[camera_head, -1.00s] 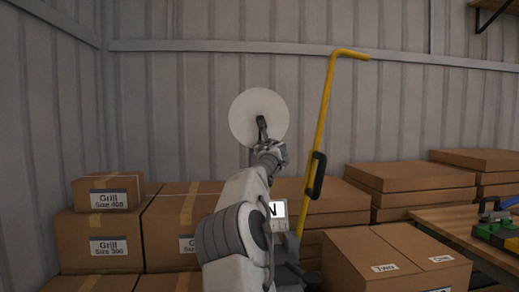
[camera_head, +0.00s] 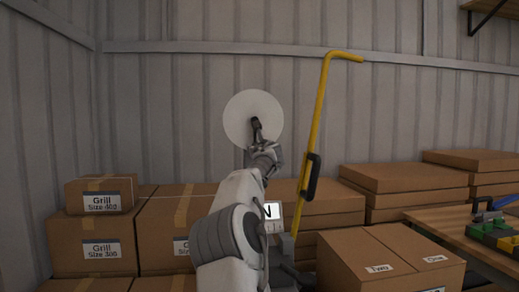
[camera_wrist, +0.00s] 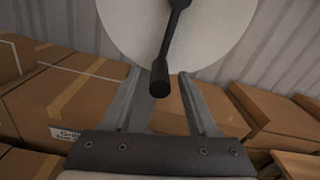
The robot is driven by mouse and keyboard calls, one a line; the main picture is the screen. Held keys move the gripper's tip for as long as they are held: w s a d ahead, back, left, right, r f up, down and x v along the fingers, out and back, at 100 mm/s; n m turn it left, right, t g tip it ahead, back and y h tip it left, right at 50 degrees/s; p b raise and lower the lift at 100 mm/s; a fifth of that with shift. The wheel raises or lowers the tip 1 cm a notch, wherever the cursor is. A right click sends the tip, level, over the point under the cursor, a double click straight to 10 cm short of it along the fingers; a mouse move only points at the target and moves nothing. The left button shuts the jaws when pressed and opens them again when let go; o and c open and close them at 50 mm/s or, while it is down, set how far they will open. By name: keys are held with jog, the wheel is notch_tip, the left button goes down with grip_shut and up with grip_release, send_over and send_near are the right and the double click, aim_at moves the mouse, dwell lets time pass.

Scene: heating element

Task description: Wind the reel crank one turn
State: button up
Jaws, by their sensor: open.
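The reel is a round pale disc (camera_head: 240,112) in front of the corrugated wall, and it also shows in the wrist view (camera_wrist: 215,32). Its dark crank (camera_wrist: 174,42) hangs downward in the wrist view and ends in a thick black knob (camera_wrist: 159,80). My gripper (camera_wrist: 159,74) is open, with one finger on each side of the knob. The knob sits between the fingertips, and I see no clear contact.
A yellow bent bar (camera_head: 317,115) with a black handle stands right of my arm. Stacked cardboard boxes (camera_head: 90,240) fill the lower left, and more boxes (camera_head: 400,180) stand at right. A wooden table (camera_head: 470,235) is at the far right.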

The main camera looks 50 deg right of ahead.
jog(key=b+v, duration=0.4)
jog(key=v, duration=1.3)
jog(key=shift+s+a+b, duration=0.15)
jog(key=shift+b, duration=0.25)
